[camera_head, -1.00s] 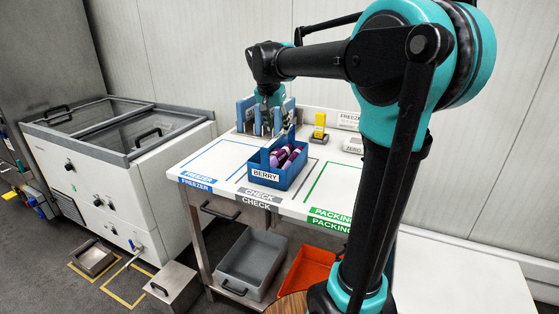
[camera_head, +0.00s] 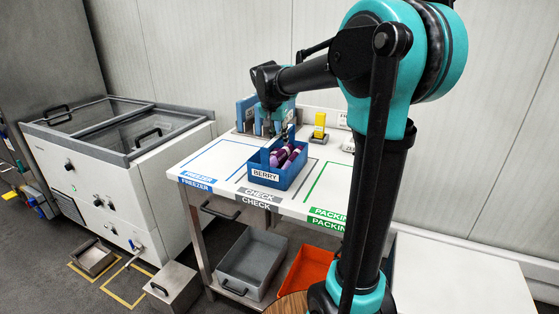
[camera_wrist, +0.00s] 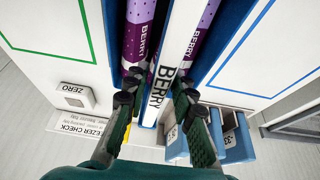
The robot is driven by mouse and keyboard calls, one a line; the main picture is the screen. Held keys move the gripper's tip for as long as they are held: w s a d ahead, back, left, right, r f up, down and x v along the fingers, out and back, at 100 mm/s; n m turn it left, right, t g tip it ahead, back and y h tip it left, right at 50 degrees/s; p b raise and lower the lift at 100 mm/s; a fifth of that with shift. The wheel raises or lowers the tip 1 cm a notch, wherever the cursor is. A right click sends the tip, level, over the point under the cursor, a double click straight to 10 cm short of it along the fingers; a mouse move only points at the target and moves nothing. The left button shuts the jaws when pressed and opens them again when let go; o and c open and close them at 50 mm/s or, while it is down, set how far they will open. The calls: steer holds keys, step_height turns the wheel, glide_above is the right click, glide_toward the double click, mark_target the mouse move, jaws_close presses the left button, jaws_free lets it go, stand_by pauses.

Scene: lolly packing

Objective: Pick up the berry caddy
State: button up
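The berry caddy (camera_head: 270,177) is an open blue box with a white BERRY label, upright on the table in the head view. Purple wrapped lollies (camera_head: 286,156) lie in it. In the wrist view, purple-and-lilac lollies (camera_wrist: 138,32) lie on both sides of a white BERRY-lettered strip (camera_wrist: 178,45). My gripper (camera_wrist: 157,92) points down over the caddy's back part. Its two fingers are apart, one on each side of the strip, and look open. Whether they touch it I cannot tell. In the head view the fingertips are small and partly hidden.
Blue holders (camera_head: 246,112) stand at the back of the table, close behind my gripper. A yellow block (camera_head: 320,122) and a ZERO unit (camera_wrist: 76,98) are near the back edge. Blue and green outlined areas beside the caddy are clear. A chest freezer (camera_head: 120,150) stands left.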

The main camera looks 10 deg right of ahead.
jaws_close()
steer(key=shift+r, duration=0.15)
